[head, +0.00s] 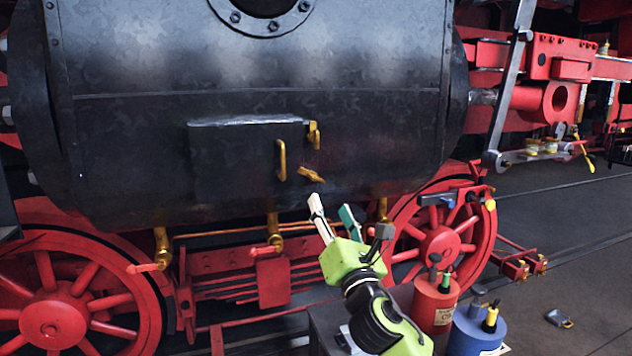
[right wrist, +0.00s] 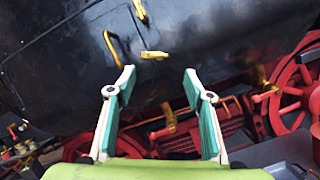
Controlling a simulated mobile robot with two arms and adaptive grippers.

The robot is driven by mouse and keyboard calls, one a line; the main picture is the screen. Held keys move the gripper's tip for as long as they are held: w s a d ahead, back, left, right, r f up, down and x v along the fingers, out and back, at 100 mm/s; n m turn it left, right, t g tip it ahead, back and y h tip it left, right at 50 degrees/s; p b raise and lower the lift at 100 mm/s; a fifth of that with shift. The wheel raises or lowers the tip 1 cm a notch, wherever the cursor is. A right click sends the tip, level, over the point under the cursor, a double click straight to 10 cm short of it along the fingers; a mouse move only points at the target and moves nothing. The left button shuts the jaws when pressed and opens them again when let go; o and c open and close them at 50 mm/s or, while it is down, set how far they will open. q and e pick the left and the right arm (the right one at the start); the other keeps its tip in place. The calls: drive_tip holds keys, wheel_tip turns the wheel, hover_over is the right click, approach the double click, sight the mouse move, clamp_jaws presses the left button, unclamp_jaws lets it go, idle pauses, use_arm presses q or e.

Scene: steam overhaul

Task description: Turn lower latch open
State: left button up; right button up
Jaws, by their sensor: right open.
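The lower latch (head: 311,174) is a small brass piece on the dark boiler's side, just right of the hatch door's lower right corner. It lies tilted, slanting down to the right in the head view. In the right wrist view the lower latch (right wrist: 154,55) shows ahead, between and beyond the fingertips. The upper latch (head: 314,134) is brass and sits above it at the door's right edge. My right gripper (head: 332,208) is open and empty, below and slightly right of the lower latch, apart from it. My left gripper is not in view.
The hatch door (head: 235,160) has a brass handle (head: 281,160) and looks flush with the boiler. Red wheels (head: 440,240) and brass pipes (head: 274,230) lie below. A red canister (head: 433,305) and a blue canister (head: 475,330) with tools stand at the lower right.

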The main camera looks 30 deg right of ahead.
sight(318, 180)
drive_tip(key=p+x, duration=0.2)
drive_tip(key=x, duration=0.5)
drive_tip(key=shift+w+r, duration=0.2)
drive_tip(key=shift+w, duration=0.15)
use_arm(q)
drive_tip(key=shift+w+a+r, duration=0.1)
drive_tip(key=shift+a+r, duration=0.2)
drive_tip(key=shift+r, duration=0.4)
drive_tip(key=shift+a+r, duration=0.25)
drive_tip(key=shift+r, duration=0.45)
use_arm(e)
drive_tip(key=shift+w+d+r, duration=0.15)
drive_tip(key=shift+w, duration=0.55)
drive_tip(key=c, duration=1.1)
